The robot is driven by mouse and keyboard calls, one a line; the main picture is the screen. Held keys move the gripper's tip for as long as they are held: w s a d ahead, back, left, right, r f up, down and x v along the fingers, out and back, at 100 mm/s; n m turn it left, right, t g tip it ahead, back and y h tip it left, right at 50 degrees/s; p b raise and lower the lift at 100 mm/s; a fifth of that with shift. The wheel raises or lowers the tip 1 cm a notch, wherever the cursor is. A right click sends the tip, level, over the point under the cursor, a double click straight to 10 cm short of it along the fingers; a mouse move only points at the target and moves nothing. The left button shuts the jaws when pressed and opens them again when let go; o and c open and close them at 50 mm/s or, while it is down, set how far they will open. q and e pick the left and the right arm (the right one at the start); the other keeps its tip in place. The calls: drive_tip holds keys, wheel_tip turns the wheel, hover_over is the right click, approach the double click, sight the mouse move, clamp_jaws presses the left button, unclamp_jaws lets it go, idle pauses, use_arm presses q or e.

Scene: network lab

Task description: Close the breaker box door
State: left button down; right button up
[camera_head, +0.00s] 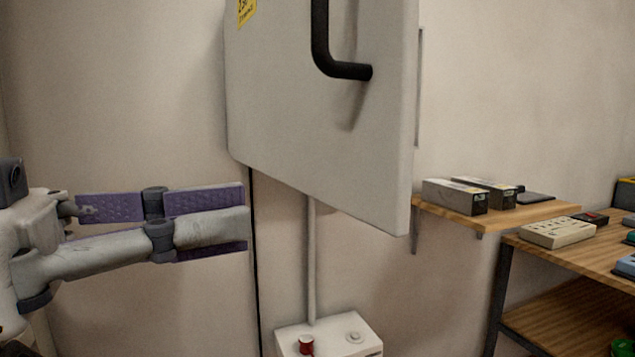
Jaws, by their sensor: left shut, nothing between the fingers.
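The breaker box door (285,110) is a light grey panel at the upper middle, cut off by the top of the view. Its outer face shows, with a black handle (325,45) near its right edge. It stands open at an angle, its right edge nearer to me and lower in the picture. A thin strip of the box (420,90) shows behind that edge; the inside is hidden. My left gripper (246,220), with purple-padded fingers, is shut and empty, below and left of the door, apart from it in the picture. My right gripper is out of view.
A white box with a red button (306,345) is below the door, joined to a vertical pipe (311,265). At right are a wooden shelf (530,216) with boxes and a wooden table (570,258) with devices. Bare wall lies left of the door.

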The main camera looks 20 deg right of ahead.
sight(350, 204)
use_arm(q)
drive_tip(key=d+p, duration=0.1)
drive_tip(key=d, duration=0.3)
drive_tip(key=d+p, duration=0.1)
drive_tip(key=d, duration=0.1)
drive_tip(key=shift+w+d+r+p, duration=0.2)
drive_tip(key=shift+w+r+p, duration=0.1)
drive_tip(key=shift+w, duration=0.05)
drive_tip(key=shift+w+d+f, duration=0.15)
drive_tip(key=shift+d+f, duration=0.1)
drive_tip(key=shift+d, duration=0.25)
drive_tip(key=shift+f, duration=0.1)
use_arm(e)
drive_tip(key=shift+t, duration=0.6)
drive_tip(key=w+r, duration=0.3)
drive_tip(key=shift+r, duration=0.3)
use_arm(q)
drive_tip(key=shift+w, duration=0.1)
